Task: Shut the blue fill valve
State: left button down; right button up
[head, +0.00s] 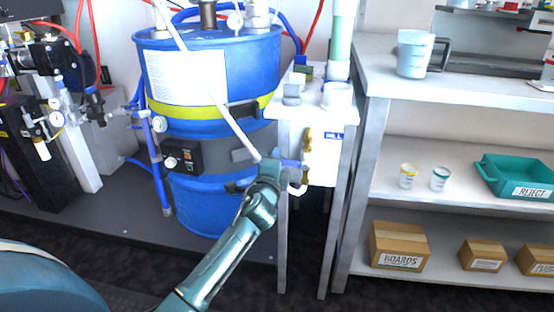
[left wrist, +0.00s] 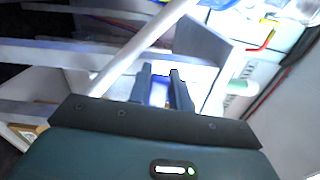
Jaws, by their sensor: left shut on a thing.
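The blue fill valve handle (head: 291,163) is a short lever on brass fittings (head: 306,141) at the front of the white stand, beside a blue label that appears to read FILL (head: 335,136). The lever points roughly sideways, toward my gripper. My left gripper (head: 279,164) comes up from below and is shut on the handle's left end. In the left wrist view, a blue piece (left wrist: 160,93) shows between the two dark fingers (left wrist: 162,85). The fingers hide part of the handle, and the valve body is hard to make out there. My right gripper is not in view.
A blue drum (head: 210,75) with a yellow band stands left of the stand. A long white rod (head: 215,95) slants down close to my gripper. Metal shelves (head: 440,150) at right hold a jug (head: 415,54), small cups, a green REJECT tray (head: 517,176) and cardboard boxes.

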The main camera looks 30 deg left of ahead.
pick_arm(q)
jog(key=shift+f+n, duration=0.5)
jog(key=shift+n, duration=0.1)
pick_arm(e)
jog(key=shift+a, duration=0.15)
pick_arm(q)
jog(key=c, duration=1.3)
grip_release()
jog(key=shift+s, duration=0.1)
jog(key=shift+s+d, duration=0.1)
jog(key=shift+s, duration=0.15)
jog(key=p+v, duration=0.2)
jog(key=v, duration=1)
jog(key=shift+s+d+r, duration=0.1)
jog(key=shift+s, duration=0.15)
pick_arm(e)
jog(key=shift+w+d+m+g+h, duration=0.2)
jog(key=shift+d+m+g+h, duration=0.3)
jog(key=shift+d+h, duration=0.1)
